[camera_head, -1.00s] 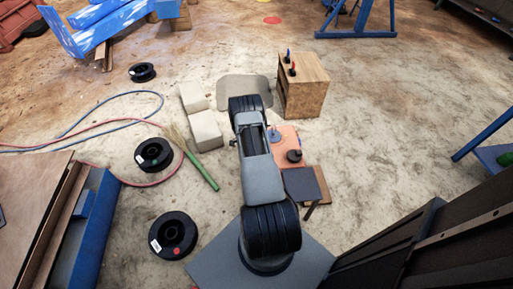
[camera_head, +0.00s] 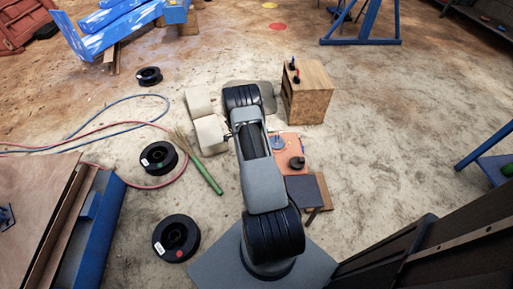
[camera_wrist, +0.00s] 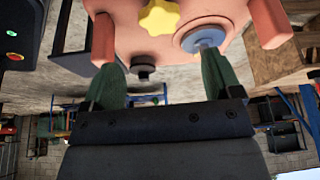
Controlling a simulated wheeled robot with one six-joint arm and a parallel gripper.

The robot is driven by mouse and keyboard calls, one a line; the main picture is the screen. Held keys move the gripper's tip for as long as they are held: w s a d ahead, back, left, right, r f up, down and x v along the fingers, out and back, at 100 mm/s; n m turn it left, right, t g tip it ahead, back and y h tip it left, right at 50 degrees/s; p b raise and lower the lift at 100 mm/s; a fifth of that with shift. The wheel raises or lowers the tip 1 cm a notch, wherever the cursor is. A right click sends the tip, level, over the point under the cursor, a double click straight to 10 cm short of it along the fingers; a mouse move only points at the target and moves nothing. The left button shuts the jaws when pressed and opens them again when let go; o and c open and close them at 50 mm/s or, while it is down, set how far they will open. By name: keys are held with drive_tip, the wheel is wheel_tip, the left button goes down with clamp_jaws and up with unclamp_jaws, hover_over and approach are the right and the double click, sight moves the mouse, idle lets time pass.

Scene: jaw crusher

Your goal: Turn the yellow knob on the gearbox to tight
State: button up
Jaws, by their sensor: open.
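The gearbox is a salmon-orange block; in the wrist view its body (camera_wrist: 125,38) fills the top. The yellow knob (camera_wrist: 158,17), star-shaped, is on it near the top edge. A blue-grey disc with a shaft (camera_wrist: 203,38) sits right of the knob. My gripper (camera_wrist: 160,72) has two green fingers spread apart with nothing between them; the knob shows beyond the fingertips, apart from them. In the head view the gearbox (camera_head: 289,145) is partly behind my arm, and the yellow knob and my gripper do not show there.
In the head view a wooden box (camera_head: 307,95) with small red and blue handles stands behind the gearbox. Pale blocks (camera_head: 210,135) and a green-handled broom (camera_head: 208,177) lie left of my arm. Black spools (camera_head: 176,238) and hoses lie farther left. Floor to the right is clear.

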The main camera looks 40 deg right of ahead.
drive_tip(key=shift+p+v, duration=0.3)
drive_tip(key=shift+v, duration=1.55)
